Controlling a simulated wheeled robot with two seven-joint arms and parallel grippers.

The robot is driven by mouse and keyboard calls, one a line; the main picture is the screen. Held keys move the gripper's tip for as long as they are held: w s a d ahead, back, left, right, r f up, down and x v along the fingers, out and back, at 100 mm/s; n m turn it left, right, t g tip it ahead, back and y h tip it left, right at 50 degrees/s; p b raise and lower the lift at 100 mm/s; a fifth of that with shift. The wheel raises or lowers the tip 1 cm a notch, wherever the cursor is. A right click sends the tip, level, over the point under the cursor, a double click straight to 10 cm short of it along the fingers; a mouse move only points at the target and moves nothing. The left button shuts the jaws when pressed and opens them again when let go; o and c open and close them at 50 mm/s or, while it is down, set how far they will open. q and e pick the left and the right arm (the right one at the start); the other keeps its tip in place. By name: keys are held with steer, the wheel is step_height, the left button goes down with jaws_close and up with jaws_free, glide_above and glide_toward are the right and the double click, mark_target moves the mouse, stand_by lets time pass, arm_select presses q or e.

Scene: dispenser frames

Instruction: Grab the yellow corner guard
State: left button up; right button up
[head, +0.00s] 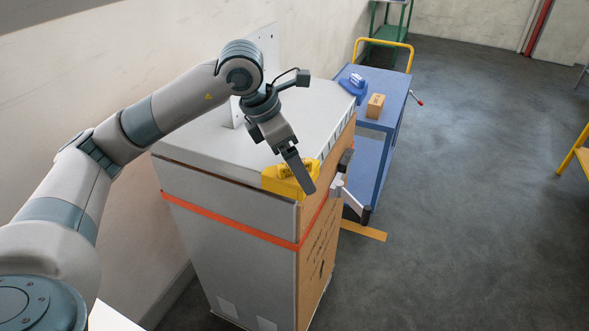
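The yellow corner guard (274,182) sits on the near right top corner of the tall box (230,250) in the head view. It has dark markings on top. My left gripper (305,184) points down over the guard, and its fingers cover part of the guard's right side. The fingers show edge-on as one grey bar, so I cannot tell whether they are open or shut, or whether they touch the guard. My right gripper is not in view.
An orange strap (228,222) runs around the box. A blue cart (388,92) behind it carries a small brown box (375,106) and a blue object (354,87). A white and dark part (350,202) juts out at the box's right. Open floor (470,200) lies to the right.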

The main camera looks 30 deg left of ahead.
arm_select(q)
steer(key=shift+f, duration=0.15)
stand_by(0.3)
steer(key=c, duration=1.1)
steer(key=shift+r, duration=0.2)
